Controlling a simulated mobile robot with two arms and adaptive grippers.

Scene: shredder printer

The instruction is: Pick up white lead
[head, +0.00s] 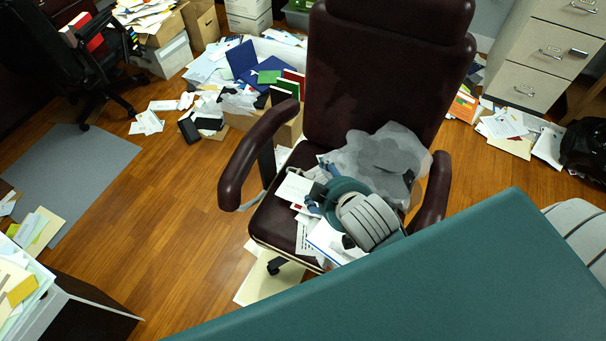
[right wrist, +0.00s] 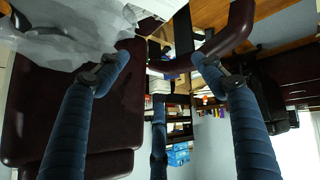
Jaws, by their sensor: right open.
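My right gripper (head: 316,197) is low over the seat of a dark maroon office chair (head: 385,70), among papers and next to a crumpled grey translucent bag (head: 375,158). In the right wrist view the blue fingers of the right gripper (right wrist: 160,68) are spread wide with nothing between their tips. The bag (right wrist: 60,35) is beside the left finger there. A thin pale curved strand (head: 326,169) by the papers near the gripper may be the white lead; it is too small to be sure. My left gripper is not in view.
The chair's left armrest (head: 248,160) stands close to the right gripper. Boxes of books and papers (head: 265,75) are behind. A filing cabinet (head: 550,55) is at the upper right.

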